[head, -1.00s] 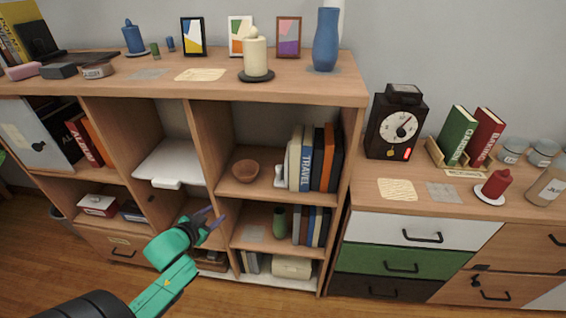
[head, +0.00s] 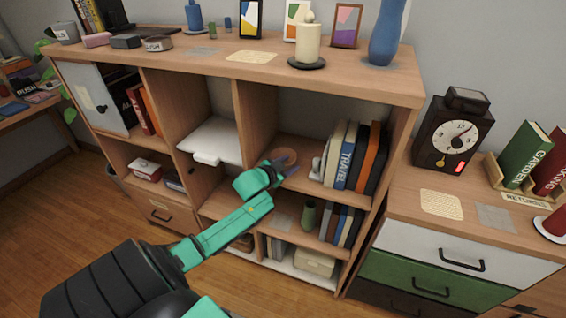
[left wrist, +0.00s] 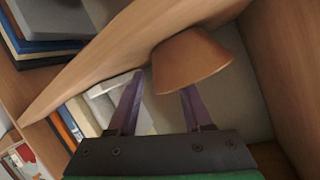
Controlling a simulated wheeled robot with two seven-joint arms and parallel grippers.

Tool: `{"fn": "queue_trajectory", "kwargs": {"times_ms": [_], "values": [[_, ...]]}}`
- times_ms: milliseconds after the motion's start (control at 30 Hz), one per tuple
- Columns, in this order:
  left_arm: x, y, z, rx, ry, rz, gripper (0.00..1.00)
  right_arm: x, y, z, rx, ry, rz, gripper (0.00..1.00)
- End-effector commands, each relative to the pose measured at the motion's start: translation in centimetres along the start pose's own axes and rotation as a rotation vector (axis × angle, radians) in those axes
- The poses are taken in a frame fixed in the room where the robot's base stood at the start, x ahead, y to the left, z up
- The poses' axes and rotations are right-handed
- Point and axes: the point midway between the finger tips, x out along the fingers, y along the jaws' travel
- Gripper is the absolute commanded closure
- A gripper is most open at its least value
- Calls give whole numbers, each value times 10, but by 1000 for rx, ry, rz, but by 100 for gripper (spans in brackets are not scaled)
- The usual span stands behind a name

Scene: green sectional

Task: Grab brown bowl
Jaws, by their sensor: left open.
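The brown bowl (head: 287,154) sits in the upper right cubby of the wooden shelf, left of a row of books, partly hidden behind my left gripper (head: 286,167). In the left wrist view the bowl (left wrist: 188,62) is large and tilted in the picture, just beyond the purple fingertips. The left gripper (left wrist: 163,84) is open and empty. The bowl overlaps the right finger's tip in that view; I cannot tell whether they touch. My right gripper is not in view.
Books (head: 350,158) and a small pale object (head: 316,168) stand right of the bowl. The cubby's divider (head: 252,125) is close on the left. The shelf top (head: 340,80) above carries a candle (head: 307,44) and a blue vase (head: 387,32).

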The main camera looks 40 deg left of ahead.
Motion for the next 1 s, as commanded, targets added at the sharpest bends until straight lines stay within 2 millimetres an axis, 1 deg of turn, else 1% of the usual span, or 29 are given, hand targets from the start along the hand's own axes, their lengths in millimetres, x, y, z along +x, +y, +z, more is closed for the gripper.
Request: {"fn": "queue_trajectory", "kwargs": {"times_ms": [67,233,267,300,333,367,400,867,1000], "values": [[6,0,0,1,1,0,50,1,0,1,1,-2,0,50],[6,1,0,1,0,1,50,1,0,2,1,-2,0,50],[6,1,0,1,0,1,54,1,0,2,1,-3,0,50],[6,1,0,0,0,1,69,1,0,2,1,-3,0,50],[6,1,0,0,0,1,81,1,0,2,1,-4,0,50],[6,1,0,0,0,1,92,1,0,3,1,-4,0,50],[6,1,0,0,0,1,100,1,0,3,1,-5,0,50],[6,1,0,-1,-2,3,100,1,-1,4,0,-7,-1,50],[2,-4,-9,-1,-1,2,100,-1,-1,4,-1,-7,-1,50]]}}
